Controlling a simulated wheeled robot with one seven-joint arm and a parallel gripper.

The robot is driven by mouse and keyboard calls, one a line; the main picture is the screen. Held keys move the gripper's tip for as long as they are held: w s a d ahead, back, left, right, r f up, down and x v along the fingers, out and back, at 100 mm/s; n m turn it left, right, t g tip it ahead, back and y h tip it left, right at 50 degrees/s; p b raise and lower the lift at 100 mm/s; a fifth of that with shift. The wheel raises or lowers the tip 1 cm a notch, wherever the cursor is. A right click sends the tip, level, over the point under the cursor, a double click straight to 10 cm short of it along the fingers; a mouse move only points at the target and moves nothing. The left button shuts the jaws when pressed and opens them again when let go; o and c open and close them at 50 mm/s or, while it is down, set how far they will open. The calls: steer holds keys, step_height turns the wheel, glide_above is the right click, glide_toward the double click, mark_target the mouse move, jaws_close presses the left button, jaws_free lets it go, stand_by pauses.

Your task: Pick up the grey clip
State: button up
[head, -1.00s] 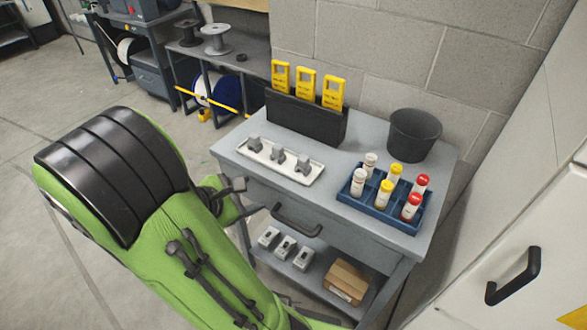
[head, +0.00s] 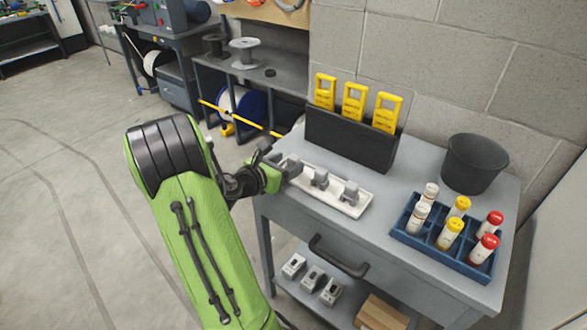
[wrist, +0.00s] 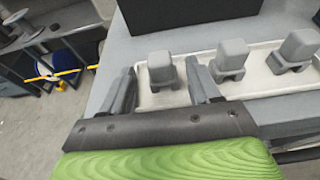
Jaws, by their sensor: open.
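Three grey clips stand in a row on a white tray (head: 345,205) on the grey cabinet top. The left clip (wrist: 160,72) is at the tray's left end, between and just beyond my fingers in the wrist view. In the head view my gripper partly hides it. The middle clip (head: 320,178) stands just right of my right finger in the wrist view (wrist: 231,58). The right clip (head: 350,193) is farther along, also in the wrist view (wrist: 296,50). My gripper (head: 284,166) is open and empty at the tray's left end; its fingers also show in the wrist view (wrist: 161,80).
A black holder (head: 345,138) with yellow tools stands behind the tray. A blue rack (head: 470,268) of capped bottles and a dark bin (head: 474,163) are to the right. The drawer handle (head: 338,256) projects in front. Several items lie on the lower shelf.

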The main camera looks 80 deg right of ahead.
steer(key=shift+x, duration=0.75)
steer(key=shift+c, duration=0.3)
steer(key=c, duration=1.1)
